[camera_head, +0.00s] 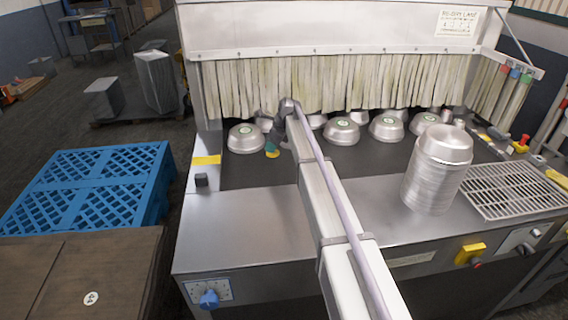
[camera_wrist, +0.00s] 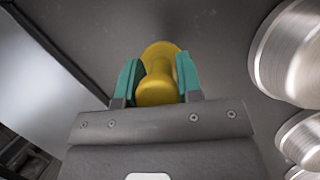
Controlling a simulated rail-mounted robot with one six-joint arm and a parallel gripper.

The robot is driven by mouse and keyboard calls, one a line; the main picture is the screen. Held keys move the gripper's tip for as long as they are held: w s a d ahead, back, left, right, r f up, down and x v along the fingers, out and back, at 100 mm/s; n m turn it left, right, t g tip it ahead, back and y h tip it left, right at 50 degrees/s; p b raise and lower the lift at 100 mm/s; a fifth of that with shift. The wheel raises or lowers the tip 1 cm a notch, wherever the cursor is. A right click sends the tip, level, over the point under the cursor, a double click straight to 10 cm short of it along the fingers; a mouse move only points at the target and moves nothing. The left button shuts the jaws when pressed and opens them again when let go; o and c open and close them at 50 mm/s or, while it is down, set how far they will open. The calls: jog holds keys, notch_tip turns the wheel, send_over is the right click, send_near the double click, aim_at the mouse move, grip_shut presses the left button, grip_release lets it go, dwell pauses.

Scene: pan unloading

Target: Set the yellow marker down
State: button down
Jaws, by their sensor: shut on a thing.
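The yellow marker (camera_wrist: 158,88) shows in the wrist view as a yellow piece with a wider round part and a narrow neck. It sits between the two teal fingers of my gripper (camera_wrist: 158,82), which is shut on it. In the head view my gripper (camera_head: 271,151) is at the far end of my arm, low over the dark belt (camera_head: 262,172), near its left side. A small bit of yellow shows there beside the teal. I cannot tell whether the marker touches the belt.
Upturned metal pans (camera_head: 341,131) stand on the belt by the strip curtain (camera_head: 330,84); one pan (camera_head: 246,138) is close left of my gripper. A pan stack (camera_head: 432,175) stands at right, by a wire rack (camera_head: 513,189). A yellow patch (camera_head: 206,160) marks the left ledge.

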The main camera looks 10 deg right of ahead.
aim_at(273, 156)
notch_tip(273, 156, down, 6)
jog(key=b, duration=0.4)
jog(key=shift+r, duration=0.4)
jog(key=shift+f, duration=0.25)
jog(key=c, duration=0.8)
grip_release()
jog(key=shift+r, duration=0.1)
jog(key=p+v, duration=1.1)
jog(key=v, duration=0.1)
jog(key=shift+a+r, duration=0.1)
jog(key=shift+r, duration=0.05)
